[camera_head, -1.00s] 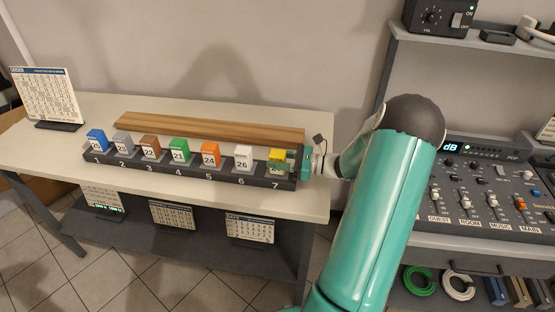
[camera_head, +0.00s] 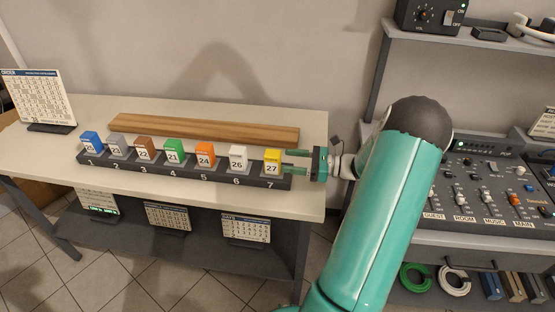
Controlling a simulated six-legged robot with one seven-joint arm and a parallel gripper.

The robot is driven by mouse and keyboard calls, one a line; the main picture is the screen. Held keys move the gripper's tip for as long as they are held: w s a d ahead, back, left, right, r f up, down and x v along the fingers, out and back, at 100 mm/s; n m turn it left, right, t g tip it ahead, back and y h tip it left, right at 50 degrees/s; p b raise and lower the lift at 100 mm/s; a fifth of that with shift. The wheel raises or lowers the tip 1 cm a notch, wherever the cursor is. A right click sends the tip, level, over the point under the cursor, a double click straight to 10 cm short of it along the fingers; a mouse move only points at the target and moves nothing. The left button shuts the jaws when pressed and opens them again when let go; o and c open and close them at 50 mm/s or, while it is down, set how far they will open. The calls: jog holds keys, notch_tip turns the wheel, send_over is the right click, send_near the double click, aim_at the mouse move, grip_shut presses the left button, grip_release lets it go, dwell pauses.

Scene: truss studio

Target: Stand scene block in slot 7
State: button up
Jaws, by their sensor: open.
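The black numbered rack (camera_head: 218,178) lies along the front of the table, with slots 1 to 7 from left to right. A yellow block marked 27 (camera_head: 272,162) stands upright in slot 7 at the right end. My gripper (camera_head: 297,160) is open just right of the yellow block, its green fingers pointing left. The near fingertip looks close to the block; I cannot tell if it touches. Blocks in the other slots are blue (camera_head: 91,143), grey (camera_head: 118,145), brown (camera_head: 146,148), green (camera_head: 174,151), orange (camera_head: 205,154) and white (camera_head: 238,158).
A wooden strip (camera_head: 203,128) lies behind the rack. An order card (camera_head: 38,98) stands at the table's left end. More cards sit on the lower shelf (camera_head: 165,215). A mixer desk (camera_head: 490,190) is at the right. The table front (camera_head: 190,196) is clear.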

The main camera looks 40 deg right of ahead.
jog(key=v, duration=0.5)
jog(key=shift+s+d, duration=0.15)
jog(key=shift+s, duration=0.1)
dwell(0.3)
